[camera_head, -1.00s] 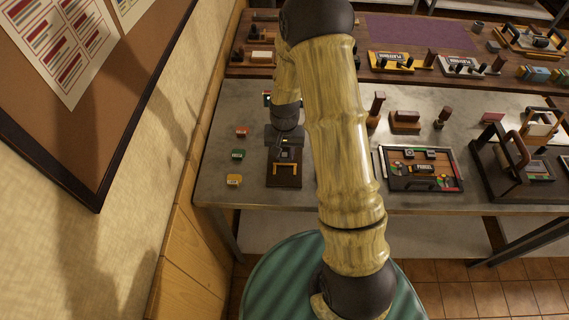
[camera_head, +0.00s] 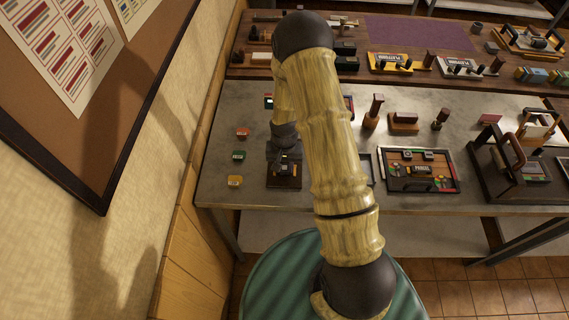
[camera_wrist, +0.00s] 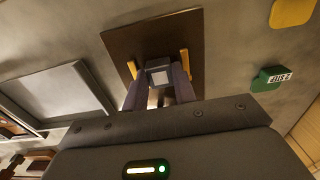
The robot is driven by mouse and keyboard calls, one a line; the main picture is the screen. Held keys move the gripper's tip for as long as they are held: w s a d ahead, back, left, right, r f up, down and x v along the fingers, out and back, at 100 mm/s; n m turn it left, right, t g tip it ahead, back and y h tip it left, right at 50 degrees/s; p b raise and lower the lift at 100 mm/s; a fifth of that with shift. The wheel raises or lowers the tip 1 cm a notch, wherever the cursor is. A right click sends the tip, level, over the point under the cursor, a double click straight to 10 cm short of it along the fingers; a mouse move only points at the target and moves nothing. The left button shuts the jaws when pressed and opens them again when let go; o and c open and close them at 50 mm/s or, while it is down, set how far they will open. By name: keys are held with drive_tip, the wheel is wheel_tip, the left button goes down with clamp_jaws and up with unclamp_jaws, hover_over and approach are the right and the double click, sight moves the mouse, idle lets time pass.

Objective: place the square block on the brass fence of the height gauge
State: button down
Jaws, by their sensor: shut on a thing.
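The square block (camera_wrist: 159,74), grey with a pale square face, is between the fingertips of my gripper (camera_wrist: 157,90) in the wrist view. My gripper is shut on it. The height gauge (camera_wrist: 155,36) is a dark brown plate under the fingers. Its brass fence (camera_wrist: 185,61) shows as yellow bars on both sides of the block; the middle is hidden. I cannot tell whether the block touches the fence. In the head view my gripper (camera_head: 284,163) is low over the gauge (camera_head: 285,184) and hides most of the fence.
Green (camera_head: 238,155), red (camera_head: 242,132) and yellow (camera_head: 235,181) labelled blocks lie left of the gauge. A tray (camera_head: 405,187) with small parts stands to the right.

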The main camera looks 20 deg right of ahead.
sight(285, 168)
drive_tip(key=shift+f, duration=0.1)
drive_tip(key=c, duration=1.1)
unclamp_jaws()
drive_tip(key=shift+w+r, duration=0.15)
drive_tip(key=shift+r, duration=0.3)
wheel_tip(285, 168, up, 11)
drive_tip(key=b, duration=0.3)
drive_tip(key=shift+r, duration=0.2)
drive_tip(key=shift+s, duration=0.2)
